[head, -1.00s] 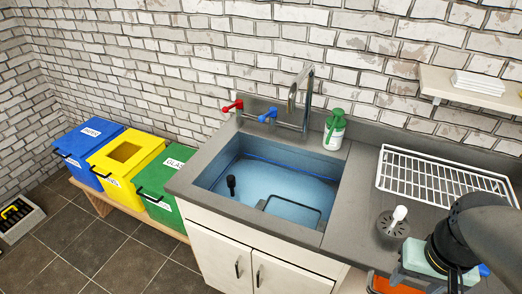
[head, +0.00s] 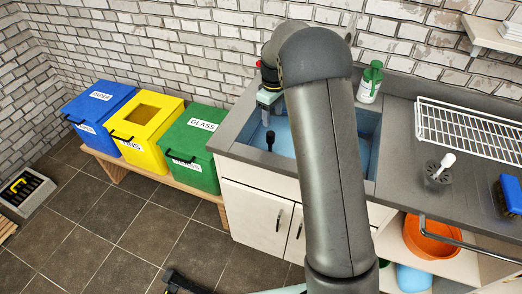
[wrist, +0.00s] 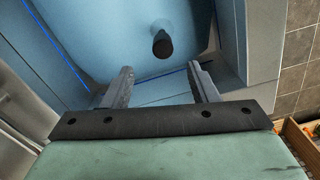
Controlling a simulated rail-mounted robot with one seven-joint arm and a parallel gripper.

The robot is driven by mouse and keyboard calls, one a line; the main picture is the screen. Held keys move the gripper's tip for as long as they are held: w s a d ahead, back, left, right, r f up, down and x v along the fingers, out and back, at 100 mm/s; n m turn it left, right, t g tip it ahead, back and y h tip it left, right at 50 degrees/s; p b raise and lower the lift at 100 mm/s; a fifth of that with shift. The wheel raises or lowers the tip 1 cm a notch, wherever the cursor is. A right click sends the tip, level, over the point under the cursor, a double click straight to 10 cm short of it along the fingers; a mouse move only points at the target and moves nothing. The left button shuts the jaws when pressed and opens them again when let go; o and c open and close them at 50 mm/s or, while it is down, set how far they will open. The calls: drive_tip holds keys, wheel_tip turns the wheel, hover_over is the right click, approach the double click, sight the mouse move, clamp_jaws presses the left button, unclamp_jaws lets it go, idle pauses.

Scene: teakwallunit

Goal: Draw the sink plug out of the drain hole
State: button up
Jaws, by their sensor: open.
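The sink plug (head: 270,140) has an upright black handle and stands toward the left end of the blue sink basin (head: 368,124). In the wrist view the plug (wrist: 162,46) is a dark round knob just beyond the fingertips, roughly centred between them. Its lower end and the drain hole cannot be made out. My gripper (wrist: 160,68) is open and empty, with its two grey fingers apart. In the head view my gripper (head: 266,114) hangs over the left part of the sink, above the plug. My arm hides much of the basin and tap.
A green-and-white spray bottle (head: 370,82) stands behind the sink. A white wire rack (head: 470,130), a brush in a grey holder (head: 438,172) and a blue sponge brush (head: 510,192) are on the right counter. Blue, yellow and green bins (head: 190,150) stand at left.

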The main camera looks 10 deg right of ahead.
sight(271, 132)
wheel_tip(271, 132, down, 8)
drive_tip(key=shift+f+p, duration=0.25)
drive_tip(key=shift+p, duration=0.4)
drive_tip(key=shift+a+f+p, duration=0.2)
drive_tip(key=shift+f+p, duration=0.65)
drive_tip(key=shift+f, duration=1.85)
drive_tip(key=c, duration=1.1)
